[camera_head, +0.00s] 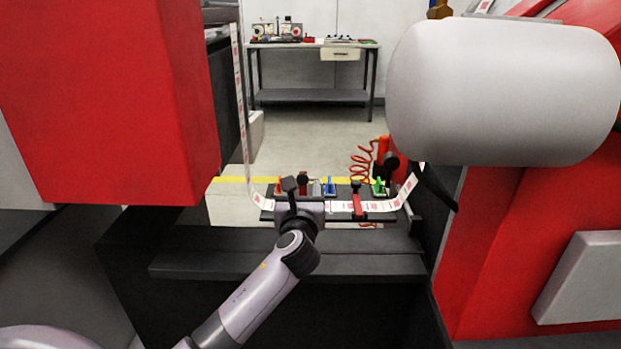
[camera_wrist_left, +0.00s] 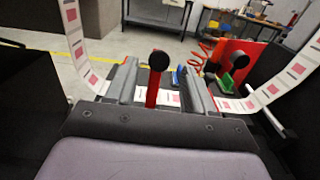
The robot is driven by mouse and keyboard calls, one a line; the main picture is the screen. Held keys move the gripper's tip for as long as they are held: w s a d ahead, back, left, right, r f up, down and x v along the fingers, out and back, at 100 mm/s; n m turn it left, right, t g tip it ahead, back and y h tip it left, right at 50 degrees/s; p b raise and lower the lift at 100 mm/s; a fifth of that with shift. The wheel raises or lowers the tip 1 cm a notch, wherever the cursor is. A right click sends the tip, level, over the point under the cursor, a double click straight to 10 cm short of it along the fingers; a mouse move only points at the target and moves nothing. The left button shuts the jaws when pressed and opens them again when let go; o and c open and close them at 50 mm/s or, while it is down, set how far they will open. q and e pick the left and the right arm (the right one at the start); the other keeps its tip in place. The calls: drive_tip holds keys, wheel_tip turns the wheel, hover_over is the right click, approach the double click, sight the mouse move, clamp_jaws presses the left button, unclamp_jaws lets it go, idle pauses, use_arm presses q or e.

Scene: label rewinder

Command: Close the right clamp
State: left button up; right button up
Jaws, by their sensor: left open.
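The right clamp (camera_head: 359,205) is a red bar with a black knob, across the printed label strip (camera_head: 340,206) on a dark plate. Whether it is fully pressed down cannot be told. My left gripper (camera_head: 292,188) is to its left, over the strip. A second red clamp (camera_head: 303,184) shows just behind this gripper. In the left wrist view the fingers of my left gripper (camera_wrist_left: 160,88) are apart, with a red lever (camera_wrist_left: 153,90) with a black knob standing between them; it looks like the left clamp. The right clamp is not clearly seen there. My right gripper is not in view.
Blue (camera_head: 330,186) and green (camera_head: 379,187) parts stand behind the strip. A red machine body (camera_head: 110,100) is at left, a large white cylinder (camera_head: 500,95) at upper right. A dark ledge (camera_head: 290,265) runs in front. A workbench (camera_head: 310,44) stands far back.

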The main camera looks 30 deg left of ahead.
sight(303, 179)
use_arm(q)
drive_tip(key=shift+b+x, duration=0.45)
drive_tip(key=shift+x, duration=2.5)
clamp_jaws()
